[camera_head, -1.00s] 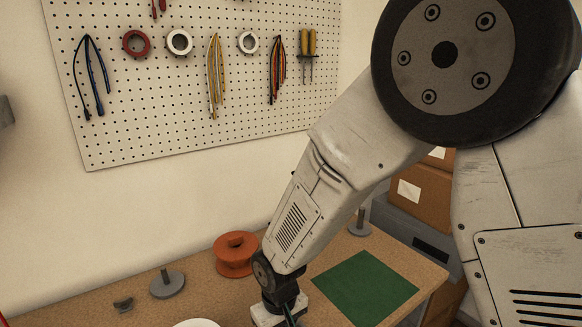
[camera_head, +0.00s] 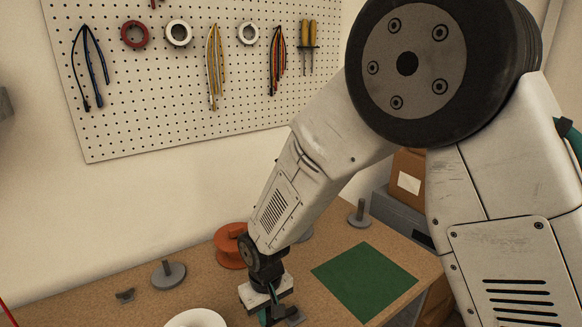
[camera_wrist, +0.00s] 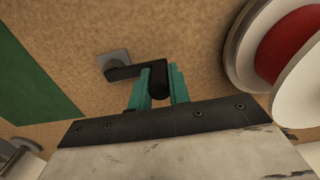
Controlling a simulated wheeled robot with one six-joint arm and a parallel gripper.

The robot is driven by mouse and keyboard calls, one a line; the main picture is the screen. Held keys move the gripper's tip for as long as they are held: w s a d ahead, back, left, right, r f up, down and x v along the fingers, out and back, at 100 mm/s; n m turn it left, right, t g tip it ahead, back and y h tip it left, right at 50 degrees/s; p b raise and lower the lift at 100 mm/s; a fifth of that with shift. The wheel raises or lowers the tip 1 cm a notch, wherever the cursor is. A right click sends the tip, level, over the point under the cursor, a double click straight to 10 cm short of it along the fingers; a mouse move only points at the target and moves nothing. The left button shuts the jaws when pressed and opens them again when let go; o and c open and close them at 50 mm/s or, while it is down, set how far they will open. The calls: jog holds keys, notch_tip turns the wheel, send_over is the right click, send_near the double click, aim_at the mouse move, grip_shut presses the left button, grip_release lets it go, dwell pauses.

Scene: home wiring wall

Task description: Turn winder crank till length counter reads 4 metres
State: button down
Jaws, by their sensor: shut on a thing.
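In the wrist view, my gripper (camera_wrist: 158,88) has its teal fingers on either side of the black upright knob of the winder crank (camera_wrist: 127,72) and is shut on it. The crank's dark arm runs from the knob left to a square grey hub (camera_wrist: 114,59). In the head view, my gripper (camera_head: 268,318) is low at the bottom edge, partly cut off. A red spool with white flanges (camera_wrist: 290,45) stands at the right of the wrist view. I cannot make out the length counter in either view.
A green mat (camera_head: 364,281) lies on the workbench right of my gripper. An orange spool (camera_head: 228,258) and a grey spindle stand (camera_head: 168,274) are behind and left. A white disc (camera_head: 196,319) is close on the left. A pegboard with tools (camera_head: 200,80) hangs behind.

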jog(key=shift+w, duration=0.3)
jog(key=shift+w+a, duration=0.25)
jog(key=shift+w, duration=0.3)
jog(key=c, duration=1.2)
grip_release()
jog(key=shift+c, duration=0.2)
